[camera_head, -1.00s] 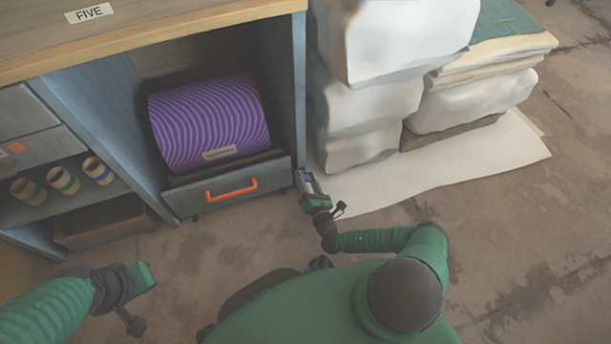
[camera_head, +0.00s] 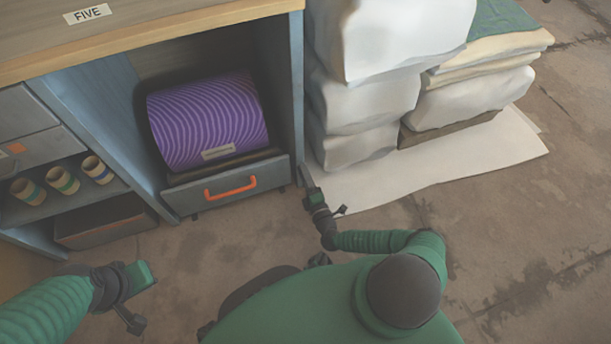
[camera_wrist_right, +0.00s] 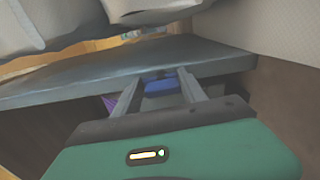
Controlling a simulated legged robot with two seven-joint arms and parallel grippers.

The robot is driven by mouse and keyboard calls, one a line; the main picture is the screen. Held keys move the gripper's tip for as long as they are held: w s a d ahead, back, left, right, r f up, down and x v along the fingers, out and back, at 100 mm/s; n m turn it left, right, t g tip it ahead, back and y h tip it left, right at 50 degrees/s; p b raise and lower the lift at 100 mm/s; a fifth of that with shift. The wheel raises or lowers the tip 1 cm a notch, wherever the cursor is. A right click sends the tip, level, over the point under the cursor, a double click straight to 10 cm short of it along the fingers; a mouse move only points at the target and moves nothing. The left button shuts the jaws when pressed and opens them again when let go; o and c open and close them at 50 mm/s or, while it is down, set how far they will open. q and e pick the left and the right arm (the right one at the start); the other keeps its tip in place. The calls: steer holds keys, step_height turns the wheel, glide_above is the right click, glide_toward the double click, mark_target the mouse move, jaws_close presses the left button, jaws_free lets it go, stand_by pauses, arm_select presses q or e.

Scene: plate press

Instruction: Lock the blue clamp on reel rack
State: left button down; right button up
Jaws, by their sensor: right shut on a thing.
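The blue clamp (camera_wrist_right: 158,82) sits at the edge of the reel rack and shows between my right fingers in the right wrist view; the head view does not show it clearly. My right gripper (camera_head: 306,178) is at the rack's lower right front corner, its fingers (camera_wrist_right: 157,92) shut on the blue clamp. The reel rack (camera_head: 299,90) is a blue-grey cabinet holding a purple patterned reel (camera_head: 208,122) above a drawer with an orange handle (camera_head: 231,189).
White wrapped stacks (camera_head: 365,100) stand right of the rack on a pale sheet (camera_head: 450,170). Several cardboard tubes (camera_head: 62,180) lie on a shelf at the left, above a box (camera_head: 105,226). The concrete floor in front is clear.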

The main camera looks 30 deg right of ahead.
steer(key=shift+s+d+f+m, duration=0.1)
steer(key=shift+d+f+m, duration=0.1)
steer(key=shift+f+m, duration=0.1)
stand_by(0.4)
steer(key=o, duration=1.3)
steer(key=shift+f, duration=0.15)
steer(key=shift+c, duration=0.2)
arm_select(q)
steer(key=shift+w+d, duration=0.1)
arm_select(e)
steer(key=shift+a, duration=0.1)
